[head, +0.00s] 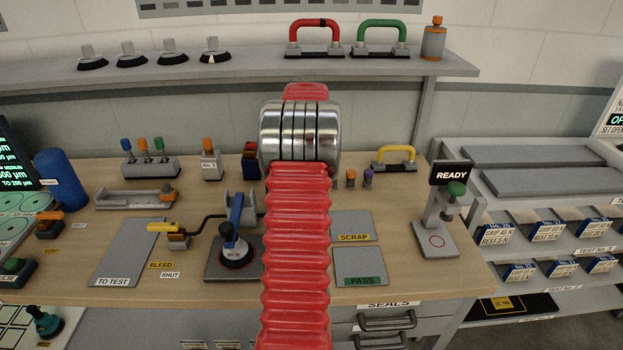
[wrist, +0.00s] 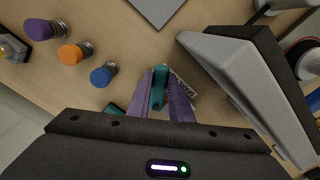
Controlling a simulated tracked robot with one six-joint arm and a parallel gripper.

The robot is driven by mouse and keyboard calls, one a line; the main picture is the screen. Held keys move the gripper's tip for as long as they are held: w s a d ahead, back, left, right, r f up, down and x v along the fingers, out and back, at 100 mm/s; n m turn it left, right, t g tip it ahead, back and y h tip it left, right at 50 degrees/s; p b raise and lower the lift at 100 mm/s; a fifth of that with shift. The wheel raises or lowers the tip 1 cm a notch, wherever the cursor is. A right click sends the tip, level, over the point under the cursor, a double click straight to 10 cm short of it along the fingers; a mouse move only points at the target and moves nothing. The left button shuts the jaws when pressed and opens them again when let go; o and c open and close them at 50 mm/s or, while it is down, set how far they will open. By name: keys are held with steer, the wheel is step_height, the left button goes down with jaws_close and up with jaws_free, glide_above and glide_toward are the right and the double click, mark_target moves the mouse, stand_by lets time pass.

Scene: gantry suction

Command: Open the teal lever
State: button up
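The teal lever (wrist: 159,88) shows in the wrist view, upper end between the two purple fingers of my gripper (wrist: 161,75). The fingers lie close along both its sides with no clear gap, so my gripper looks shut on it. A small label lies just right of the fingers, partly covered. A further bit of teal shows at the left beside the gripper body; I cannot tell whether it belongs to the lever. In the head view my red arm hides the gripper and the lever.
In the wrist view, purple (wrist: 39,29), orange (wrist: 70,54) and blue (wrist: 103,76) knobs stand left of the fingers. A large grey and black block (wrist: 240,75) stands close on the right. In the head view, a yellow handle (head: 394,154) and READY stand (head: 436,240) are at the right.

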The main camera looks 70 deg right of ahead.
jaws_close()
